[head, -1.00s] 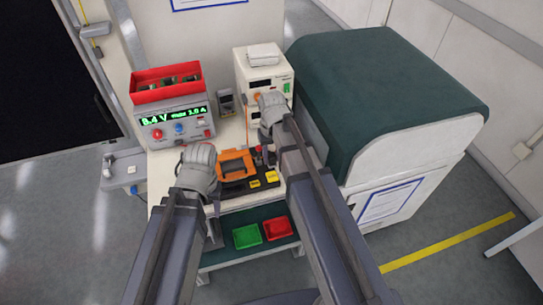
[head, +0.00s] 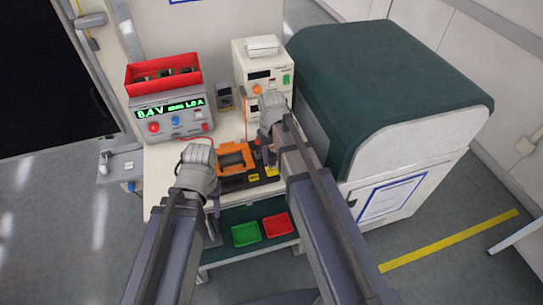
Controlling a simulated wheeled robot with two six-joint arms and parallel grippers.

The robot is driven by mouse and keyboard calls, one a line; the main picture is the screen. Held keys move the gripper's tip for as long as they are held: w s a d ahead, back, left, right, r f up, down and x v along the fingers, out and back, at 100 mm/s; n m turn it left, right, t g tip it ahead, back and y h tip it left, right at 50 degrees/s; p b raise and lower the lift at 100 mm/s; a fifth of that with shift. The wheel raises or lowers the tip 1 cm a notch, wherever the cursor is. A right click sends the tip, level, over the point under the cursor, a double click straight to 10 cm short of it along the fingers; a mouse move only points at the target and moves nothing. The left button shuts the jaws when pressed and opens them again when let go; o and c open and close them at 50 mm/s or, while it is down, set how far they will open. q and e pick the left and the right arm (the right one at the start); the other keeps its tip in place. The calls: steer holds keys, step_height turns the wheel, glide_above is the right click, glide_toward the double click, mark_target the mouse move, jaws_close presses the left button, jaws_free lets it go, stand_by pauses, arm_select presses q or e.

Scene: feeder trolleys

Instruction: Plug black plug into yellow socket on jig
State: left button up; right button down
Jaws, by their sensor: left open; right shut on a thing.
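The jig (head: 236,183) lies on the bench with a dark base and an orange frame (head: 236,148) on top. Two yellow blocks (head: 254,177) show at its right front part; which one is the yellow socket is too small to tell. My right gripper (head: 267,148) is shut at the jig's right side, close above the yellow blocks. It holds what seems to be the black plug, mostly hidden by the hand and too small to make out. My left gripper (head: 212,193) is open at the jig's left front side, apparently empty; its fingertips are hard to see.
A power supply (head: 170,118) with a red bin (head: 163,74) on top stands at the back left. A small meter (head: 224,96) and a white instrument (head: 262,72) stand behind the jig. Green (head: 246,234) and red (head: 276,226) trays sit on the lower shelf. A green-topped cabinet (head: 385,85) bounds the right.

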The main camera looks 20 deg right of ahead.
mark_target(272, 163)
steer(key=shift+f+b, duration=0.65)
steer(key=shift+f, duration=0.4)
steer(key=shift+f+b, duration=0.6)
steer(key=shift+b, duration=0.05)
stand_by(1.1)
steer(key=shift+c, duration=2.2)
jaws_free()
steer(key=shift+r, duration=0.15)
step_height(272, 163, up, 8)
steer(key=p, duration=0.8)
steer(key=shift+f, duration=0.2)
